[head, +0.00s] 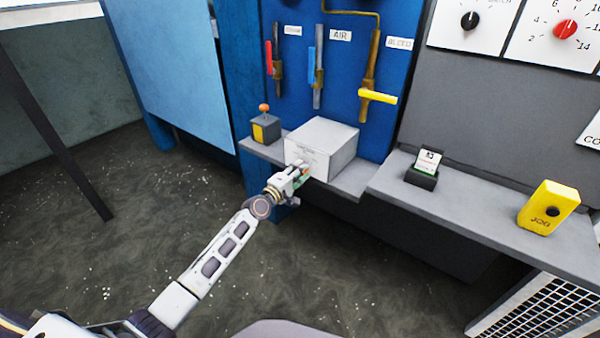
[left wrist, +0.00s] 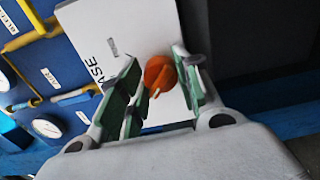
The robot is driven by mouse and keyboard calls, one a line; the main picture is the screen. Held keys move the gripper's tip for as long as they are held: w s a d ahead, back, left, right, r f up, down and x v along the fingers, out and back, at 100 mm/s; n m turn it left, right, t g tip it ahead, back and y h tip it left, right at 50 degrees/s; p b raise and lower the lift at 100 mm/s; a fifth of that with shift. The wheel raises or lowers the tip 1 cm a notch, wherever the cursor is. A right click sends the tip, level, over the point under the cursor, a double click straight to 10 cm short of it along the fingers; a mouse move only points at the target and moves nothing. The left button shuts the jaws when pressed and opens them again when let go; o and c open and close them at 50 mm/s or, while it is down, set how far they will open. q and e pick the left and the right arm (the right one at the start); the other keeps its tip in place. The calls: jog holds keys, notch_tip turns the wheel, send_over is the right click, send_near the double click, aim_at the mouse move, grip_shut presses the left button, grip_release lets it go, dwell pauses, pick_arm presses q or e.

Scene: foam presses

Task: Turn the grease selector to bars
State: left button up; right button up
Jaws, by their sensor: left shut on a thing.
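The grease selector is an orange knob (left wrist: 158,73) on the white front face of a box (left wrist: 112,25). Part of a word ending in "ASE" shows on that face, and a smaller label (left wrist: 113,47) is too small to read. In the head view the pale grey box (head: 322,134) sits on a ledge, and my left gripper (head: 304,172) is at its front face, covering most of the knob. In the left wrist view my left gripper (left wrist: 158,65) has its green-padded fingers on both sides of the knob, shut on it. My right gripper is not in view.
A small box with an orange-topped lever (head: 264,123) stands left of the selector box. Red, blue and yellow valve handles are on the blue panel (head: 345,95) behind. A card holder (head: 422,177) and a yellow JOB box (head: 546,207) stand on the right shelf.

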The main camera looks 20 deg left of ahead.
pick_arm(q)
jog(key=o, duration=1)
jog(key=shift+s, duration=0.1)
jog(key=shift+v, duration=5.85)
jog(key=shift+a, duration=0.1)
